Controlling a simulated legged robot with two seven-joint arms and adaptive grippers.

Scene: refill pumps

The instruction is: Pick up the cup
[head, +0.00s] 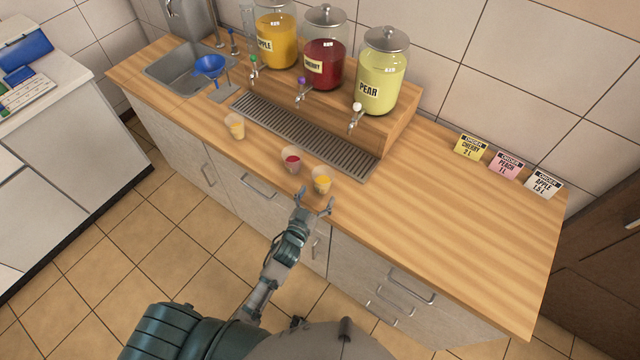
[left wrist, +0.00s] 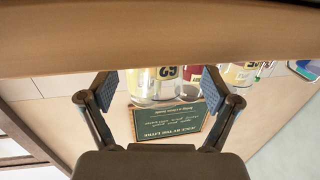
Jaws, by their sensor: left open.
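Three clear cups stand on the wooden counter. One cup (head: 321,181) with orange-yellow liquid is nearest the front edge. A second cup (head: 292,161) holds red liquid, just left of it. A third cup (head: 234,127) with yellow-orange liquid stands farther left. My left gripper (head: 315,204) is open and empty at the counter's front edge, just short of the nearest cup. Its spread fingers (left wrist: 160,92) also show in the left wrist view, with no cup visible between them. My right gripper is not in view.
Jars of apple (head: 277,42), cherry (head: 323,62) and pear (head: 381,85) juice stand on a wooden riser behind a metal drip grate (head: 300,135). A sink (head: 183,73) and blue funnel (head: 210,68) are at left. Order cards (head: 506,165) stand right. The counter's right half is mostly clear.

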